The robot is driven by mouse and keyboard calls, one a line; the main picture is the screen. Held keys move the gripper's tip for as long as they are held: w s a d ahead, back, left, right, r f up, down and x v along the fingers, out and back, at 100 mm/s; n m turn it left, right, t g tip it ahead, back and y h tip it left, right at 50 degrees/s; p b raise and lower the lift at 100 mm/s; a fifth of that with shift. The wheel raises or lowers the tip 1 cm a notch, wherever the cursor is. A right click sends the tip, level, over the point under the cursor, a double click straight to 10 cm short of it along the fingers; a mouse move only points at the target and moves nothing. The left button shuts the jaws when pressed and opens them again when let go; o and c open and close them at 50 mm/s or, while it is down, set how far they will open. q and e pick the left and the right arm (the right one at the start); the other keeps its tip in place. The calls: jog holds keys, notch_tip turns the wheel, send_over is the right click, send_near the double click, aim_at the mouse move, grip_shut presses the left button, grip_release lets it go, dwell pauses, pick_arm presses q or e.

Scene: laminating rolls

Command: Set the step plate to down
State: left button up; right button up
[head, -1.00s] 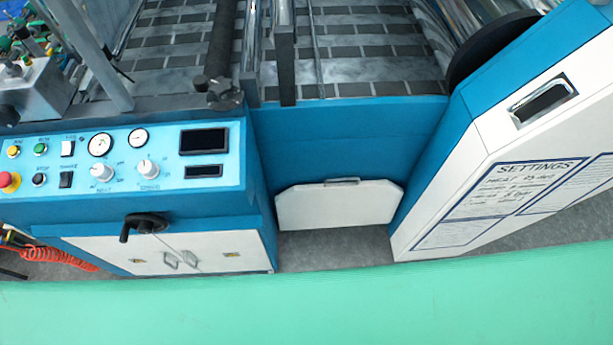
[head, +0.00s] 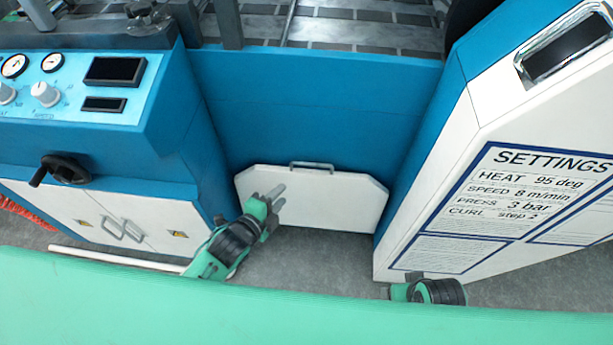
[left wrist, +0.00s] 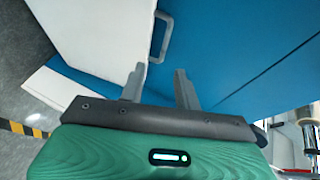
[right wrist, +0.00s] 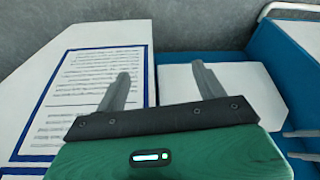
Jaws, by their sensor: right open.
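The step plate (head: 335,207) is a white panel with cut upper corners. It stands up against the blue front of the machine, with a grey handle (head: 311,166) at its top edge. My left gripper (head: 273,197) is in front of the plate's left part, below and left of the handle. In the left wrist view its fingers (left wrist: 159,86) are apart and empty, with the plate (left wrist: 95,45) and handle (left wrist: 162,37) beyond them. In the right wrist view my right gripper (right wrist: 165,85) is open and empty, with the plate (right wrist: 238,82) beyond its right finger. The head view hides its fingers.
A white settings panel (head: 440,225) stands right of the plate. A blue and white control cabinet (head: 110,215) with a black crank (head: 60,170) stands on the left. Grey floor (head: 320,255) lies in the recess between them.

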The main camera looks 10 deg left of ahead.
pick_arm(q)
jog(key=shift+d+r+b+x, duration=0.1)
jog(key=shift+r+b+x, duration=0.15)
jog(key=shift+x, duration=2)
jog(key=shift+d+r+b+x, duration=0.2)
jog(key=shift+b+x, duration=0.15)
jog(key=shift+x, duration=1.95)
jog(key=shift+d+r+b+x, duration=0.1)
jog(key=shift+r+b+x, duration=0.15)
jog(key=shift+x, duration=2)
pick_arm(e)
jog(key=shift+t, duration=0.3)
jog(key=shift+w+v, duration=0.2)
jog(key=shift+v, duration=1)
jog(key=shift+w+v, duration=0.2)
jog(key=shift+v, duration=1)
pick_arm(q)
jog(key=shift+w, duration=0.1)
pick_arm(e)
jog(key=shift+r, duration=0.15)
pick_arm(q)
grip_shut()
